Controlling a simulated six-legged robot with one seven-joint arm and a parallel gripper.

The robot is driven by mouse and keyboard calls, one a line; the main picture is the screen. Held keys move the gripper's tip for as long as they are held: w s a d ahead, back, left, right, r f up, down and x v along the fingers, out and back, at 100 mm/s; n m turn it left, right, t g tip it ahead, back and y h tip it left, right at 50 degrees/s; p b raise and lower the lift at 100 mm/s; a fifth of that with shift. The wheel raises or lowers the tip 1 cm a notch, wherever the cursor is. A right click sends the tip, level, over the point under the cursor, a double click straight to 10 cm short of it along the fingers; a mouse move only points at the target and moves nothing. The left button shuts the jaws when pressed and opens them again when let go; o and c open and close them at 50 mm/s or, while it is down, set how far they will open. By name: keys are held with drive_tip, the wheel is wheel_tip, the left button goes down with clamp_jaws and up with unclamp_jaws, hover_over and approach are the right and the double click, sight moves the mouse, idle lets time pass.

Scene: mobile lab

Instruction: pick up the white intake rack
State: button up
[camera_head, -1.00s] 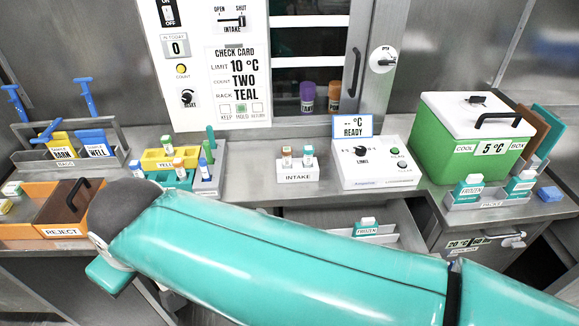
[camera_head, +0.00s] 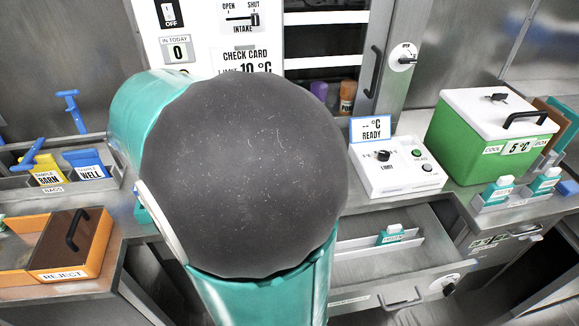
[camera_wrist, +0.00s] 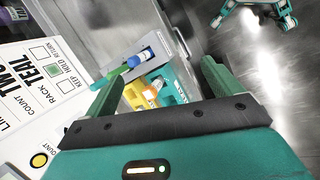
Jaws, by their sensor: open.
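The white intake rack is hidden behind my arm in the head view, and I cannot make it out in the wrist view. My gripper (camera_wrist: 165,72) shows in the wrist view with its two green fingers spread apart. Nothing is held between them. Beyond the fingers are a yellow rack (camera_wrist: 134,97) with an orange-capped vial, part of a teal rack (camera_wrist: 180,95), and a grey holder (camera_wrist: 158,46) with a blue-capped vial. The gripper itself is hidden in the head view.
A white control box (camera_head: 395,178) and green cool box (camera_head: 462,140) stand to the right of my arm. An open drawer (camera_head: 435,247) holds a teal frozen pack (camera_head: 391,235). An orange reject bin (camera_head: 98,250) is at the left. The check-card panel (camera_wrist: 42,90) lies close in the wrist view.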

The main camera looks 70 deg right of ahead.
drive_tip(key=s+d+f+n+g+h, duration=0.1)
drive_tip(key=s+d+f+g, duration=0.2)
drive_tip(key=s+d, duration=0.35)
drive_tip(key=s+d+f+n+g+h, duration=0.1)
drive_tip(key=s+d+f+n+g, duration=0.2)
drive_tip(key=d, duration=0.7)
drive_tip(key=s+d+f+g+h, duration=0.15)
drive_tip(key=s+d+g, duration=0.25)
drive_tip(key=d, duration=0.5)
drive_tip(key=shift+y, duration=0.45)
wheel_tip(320, 180, down, 8)
drive_tip(key=shift+s+a+r, duration=0.1)
drive_tip(key=shift+r, duration=0.15)
drive_tip(key=shift+x, duration=3.75)
drive_tip(key=c, duration=1.1)
